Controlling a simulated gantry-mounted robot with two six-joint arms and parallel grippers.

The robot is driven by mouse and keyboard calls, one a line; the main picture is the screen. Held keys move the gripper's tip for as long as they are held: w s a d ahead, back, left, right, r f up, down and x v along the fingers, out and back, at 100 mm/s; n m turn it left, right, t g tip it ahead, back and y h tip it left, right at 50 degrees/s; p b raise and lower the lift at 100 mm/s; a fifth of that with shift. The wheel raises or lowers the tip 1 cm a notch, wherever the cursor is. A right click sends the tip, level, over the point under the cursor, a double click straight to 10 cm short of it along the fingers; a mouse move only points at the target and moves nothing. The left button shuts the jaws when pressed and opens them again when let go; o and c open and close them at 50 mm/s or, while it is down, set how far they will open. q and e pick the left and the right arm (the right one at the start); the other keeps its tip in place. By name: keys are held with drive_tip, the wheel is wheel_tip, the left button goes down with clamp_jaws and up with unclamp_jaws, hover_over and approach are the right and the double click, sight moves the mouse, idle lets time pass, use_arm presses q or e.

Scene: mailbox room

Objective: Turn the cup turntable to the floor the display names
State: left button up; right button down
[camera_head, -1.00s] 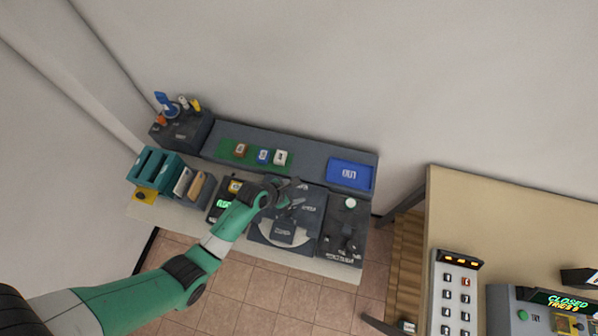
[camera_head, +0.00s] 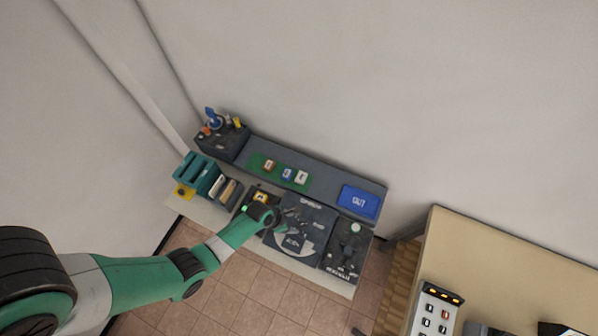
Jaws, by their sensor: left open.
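The cup turntable (camera_head: 287,255) is a pale grey disc set in a dark square panel at the front middle of the far bench. Dark pieces stand on it, too small and blurred to name. My left gripper (camera_head: 284,214) is open, at the upper left part of the turntable panel; I cannot tell whether it touches anything. A small green-lit display (camera_head: 243,210) shows left of my wrist, mostly hidden by my green arm, and its text cannot be read. My right gripper is not in view.
Left of the turntable stand teal holders (camera_head: 202,174) and a dark box with tools (camera_head: 222,142). Behind it are a green mat (camera_head: 258,163) with small blocks and a blue OUT tray (camera_head: 359,202). A dark panel (camera_head: 345,252) is on the right. A beige table (camera_head: 480,250) stands nearer right.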

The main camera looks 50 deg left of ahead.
sight(300, 225)
use_arm(q)
drive_tip(key=b+x, duration=0.3)
drive_tip(key=x, duration=0.4)
drive_tip(key=shift+w+f+b, duration=0.2)
drive_tip(key=shift+b, duration=0.2)
clamp_jaws()
idle(0.8)
